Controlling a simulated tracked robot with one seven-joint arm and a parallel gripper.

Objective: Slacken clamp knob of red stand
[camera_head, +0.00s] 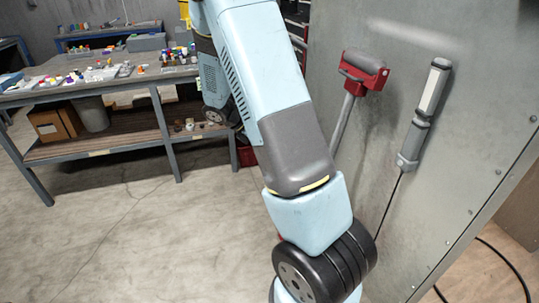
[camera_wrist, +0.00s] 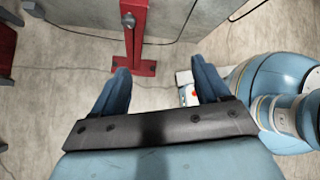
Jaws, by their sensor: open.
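The red stand shows in the head view as a red bracket with a grey roller (camera_head: 362,72) on a slanting grey post, its lower part hidden behind my arm. In the wrist view its red upright (camera_wrist: 136,38) rises from a flat red foot on the floor. A small dark round part, perhaps the clamp knob (camera_wrist: 128,20), is on the upright near the top edge. My gripper (camera_wrist: 160,64) is open and empty, its two blue fingers spread apart. The stand appears beyond the left fingertip; I cannot tell how far. My gripper is out of the head view.
A grey metal panel (camera_head: 470,170) stands behind the stand, with a lamp-like wand (camera_head: 425,115) on it and a dark cable hanging below. A cluttered workbench (camera_head: 100,90) is at the left. Open concrete floor lies in front of it.

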